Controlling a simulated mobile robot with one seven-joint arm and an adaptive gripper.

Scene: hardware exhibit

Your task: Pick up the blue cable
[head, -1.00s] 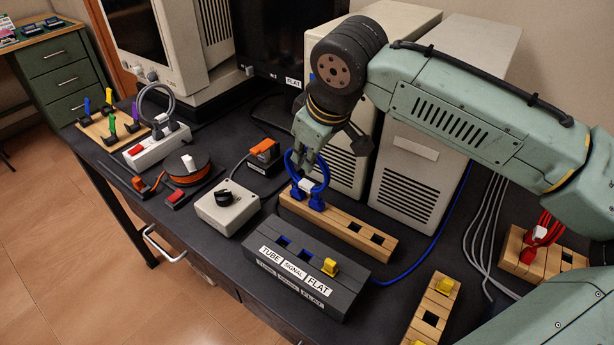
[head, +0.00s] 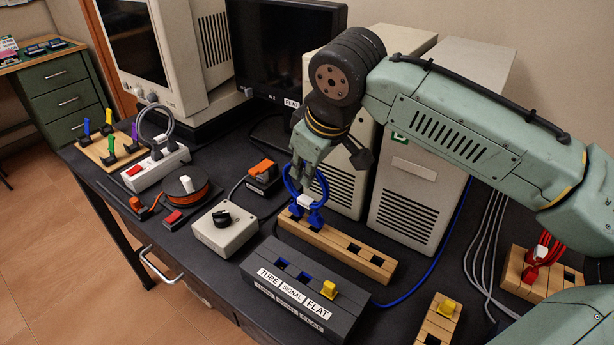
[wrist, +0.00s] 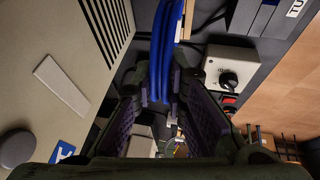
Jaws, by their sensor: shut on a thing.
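The blue cable (head: 292,186) is a loop with a white tag and two blue plugs, at the middle of the bench in the head view. My gripper (head: 304,170) points down and is shut on the loop. The plugs are at the left end of a wooden slotted block (head: 340,243); I cannot tell whether they are still seated or just clear of it. In the wrist view, the blue strands (wrist: 164,48) run between my gripper's fingers (wrist: 160,105). The fingertips are partly hidden.
A dark box (head: 262,292) labelled TUBE, SIGNAL, FLAT stands in front of the block. A grey knob box (head: 240,240) is at left. Two computer towers (head: 413,195) stand close behind. A block with a red cable (head: 540,254) is at right.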

